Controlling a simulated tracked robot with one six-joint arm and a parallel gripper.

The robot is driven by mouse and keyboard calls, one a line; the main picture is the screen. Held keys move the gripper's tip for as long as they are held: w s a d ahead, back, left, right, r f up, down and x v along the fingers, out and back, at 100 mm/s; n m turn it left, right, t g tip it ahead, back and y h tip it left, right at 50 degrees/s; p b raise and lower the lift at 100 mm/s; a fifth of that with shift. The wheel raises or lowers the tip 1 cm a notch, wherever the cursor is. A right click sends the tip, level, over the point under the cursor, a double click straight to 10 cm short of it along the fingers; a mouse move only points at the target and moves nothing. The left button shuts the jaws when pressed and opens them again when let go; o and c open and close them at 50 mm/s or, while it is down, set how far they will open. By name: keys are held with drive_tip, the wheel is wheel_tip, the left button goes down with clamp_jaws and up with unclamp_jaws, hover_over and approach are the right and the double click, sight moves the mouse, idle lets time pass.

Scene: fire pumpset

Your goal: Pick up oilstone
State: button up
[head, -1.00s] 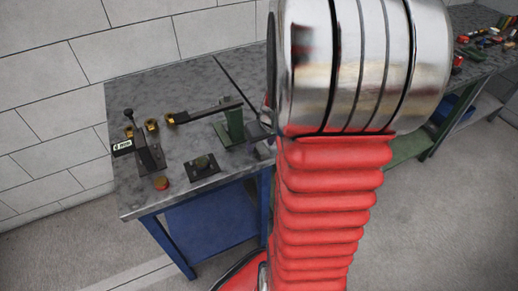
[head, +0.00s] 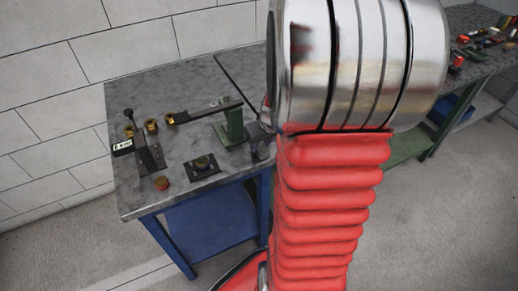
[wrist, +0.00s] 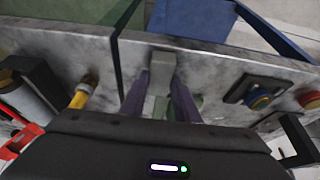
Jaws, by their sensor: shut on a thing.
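A small grey block, seemingly the oilstone (wrist: 161,68), is between the two fingers of my gripper (wrist: 161,92) in the wrist view. The fingers press on its two sides and its far end sticks out past them. The grey marbled tabletop lies behind it. I cannot tell whether the block touches the tabletop. In the head view my red and silver arm hides most of this area. A dark part of my gripper (head: 260,142) shows at the arm's left edge, beside the green stand. The block is hidden there.
The grey-topped table (head: 185,85) holds a green stand (head: 234,125) with a dark bar, brass fittings (head: 151,126), a black clamp (head: 150,155) and a small plate (head: 202,166). A yellow-handled tool (wrist: 80,97) lies left of my gripper. A cluttered bench (head: 470,60) stands at right.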

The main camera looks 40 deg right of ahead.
sight(261, 147)
clamp_jaws()
wheel_tip(261, 147, up, 10)
idle(0.7)
idle(0.4)
unclamp_jaws()
drive_tip(key=shift+c, duration=1.4)
